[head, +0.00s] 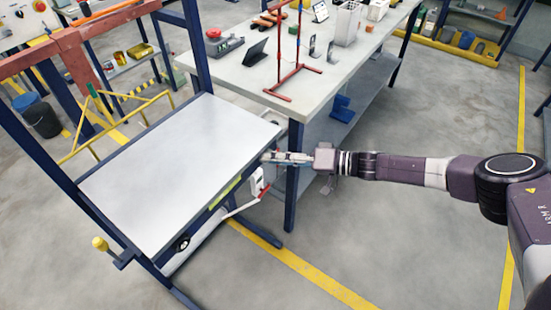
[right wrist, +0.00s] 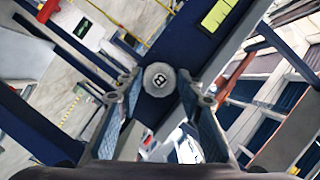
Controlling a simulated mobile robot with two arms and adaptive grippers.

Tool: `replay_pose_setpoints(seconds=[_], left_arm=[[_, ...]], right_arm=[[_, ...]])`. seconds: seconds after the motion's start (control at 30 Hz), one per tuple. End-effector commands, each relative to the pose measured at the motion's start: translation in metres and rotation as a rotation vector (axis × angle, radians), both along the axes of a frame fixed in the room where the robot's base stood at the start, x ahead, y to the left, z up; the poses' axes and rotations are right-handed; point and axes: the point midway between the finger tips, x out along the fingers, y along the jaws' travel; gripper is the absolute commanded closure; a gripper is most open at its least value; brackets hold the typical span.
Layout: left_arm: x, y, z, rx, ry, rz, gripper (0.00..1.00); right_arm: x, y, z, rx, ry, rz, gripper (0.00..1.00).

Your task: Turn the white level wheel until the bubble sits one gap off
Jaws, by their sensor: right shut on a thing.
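The white level wheel (right wrist: 158,79) is a pale round knob with a dark mark on its face, in the right wrist view. It sits between the fingertips of my right gripper (right wrist: 160,88), which is shut on it. In the head view my right gripper (head: 270,157) reaches in from the right to the right end of the white-topped bench (head: 180,165) and hides the wheel. A yellow-green level strip (head: 224,193) lies on the bench's front edge and shows in the right wrist view (right wrist: 218,15). Its bubble is too small to make out. My left gripper is not in view.
A white box (head: 257,180) with a red-ended lever (head: 264,193) hangs under the bench's front edge. A black wheel (head: 182,243) is near the front left corner. A larger table (head: 225,75) with tools and a red stand (head: 292,95) stands behind. The bench top is bare.

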Motion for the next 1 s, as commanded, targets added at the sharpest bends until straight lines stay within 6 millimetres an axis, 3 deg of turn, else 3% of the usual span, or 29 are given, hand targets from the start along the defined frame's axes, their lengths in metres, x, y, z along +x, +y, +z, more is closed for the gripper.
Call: replay_pose_setpoints(seconds=[0.2,0.23,0.3,0.7,1.0], left_arm=[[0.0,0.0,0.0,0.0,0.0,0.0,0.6],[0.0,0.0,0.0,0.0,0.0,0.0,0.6],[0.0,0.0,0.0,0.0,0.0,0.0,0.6],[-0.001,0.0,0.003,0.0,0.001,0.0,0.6],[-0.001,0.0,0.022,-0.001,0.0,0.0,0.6]], right_arm=[[0.004,-0.001,0.003,0.002,-0.004,-0.008,0.9],[0.004,-0.001,0.003,0.002,-0.004,-0.008,0.65],[0.004,-0.001,0.003,0.002,-0.003,-0.007,0.58],[0.001,0.0,0.003,-0.011,-0.02,-0.002,0.58],[-0.001,0.001,0.006,-0.139,-0.191,-0.001,0.58]])
